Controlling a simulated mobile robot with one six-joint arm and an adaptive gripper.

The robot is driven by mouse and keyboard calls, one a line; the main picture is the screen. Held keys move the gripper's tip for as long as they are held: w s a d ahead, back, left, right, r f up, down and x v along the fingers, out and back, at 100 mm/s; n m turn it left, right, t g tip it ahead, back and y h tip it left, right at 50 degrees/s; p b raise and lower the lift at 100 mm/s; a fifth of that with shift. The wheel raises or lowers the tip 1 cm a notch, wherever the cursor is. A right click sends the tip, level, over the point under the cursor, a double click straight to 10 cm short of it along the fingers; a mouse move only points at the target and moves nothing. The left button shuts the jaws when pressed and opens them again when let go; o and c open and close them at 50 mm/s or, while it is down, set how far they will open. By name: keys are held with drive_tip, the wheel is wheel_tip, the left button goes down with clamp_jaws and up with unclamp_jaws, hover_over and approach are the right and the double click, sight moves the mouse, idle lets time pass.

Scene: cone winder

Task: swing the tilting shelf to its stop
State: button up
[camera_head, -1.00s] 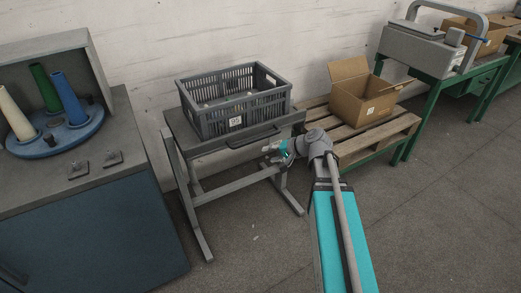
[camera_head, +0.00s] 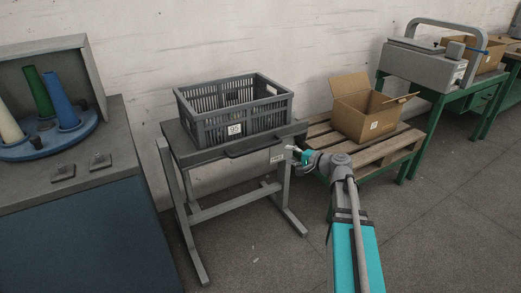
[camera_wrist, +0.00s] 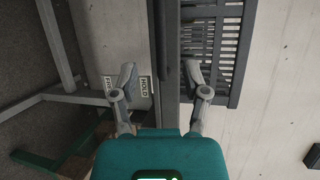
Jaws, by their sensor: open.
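The tilting shelf (camera_head: 178,141) is a grey top on a grey leg frame, and it looks about level. A dark bar handle (camera_head: 253,144) runs along its front edge; it also shows in the wrist view (camera_wrist: 172,45). A grey slatted crate (camera_head: 205,133) labelled 95 stands on the shelf. My gripper (camera_head: 291,149) is at the shelf's front right, just beyond the handle's right end. In the wrist view my gripper (camera_wrist: 160,75) is open and empty, with the handle's end and shelf edge between its fingers in the picture. I cannot tell the depth.
Small HOLD (camera_wrist: 145,86) and FREE (camera_wrist: 107,83) labels sit on the frame. A pallet (camera_head: 385,153) with an open cardboard box (camera_head: 358,116) stands to the right. A cabinet (camera_head: 85,235) with cones stands at left. Floor in front is clear.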

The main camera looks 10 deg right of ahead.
sight(262, 148)
drive_tip(key=shift+w, duration=0.1)
drive_tip(key=b+x, duration=0.2)
drive_tip(key=x, duration=1.1)
drive_tip(key=shift+w+a+f+b, duration=0.1)
drive_tip(key=shift+w+a+b, duration=0.1)
drive_tip(key=shift+a+b, duration=0.1)
clamp_jaws()
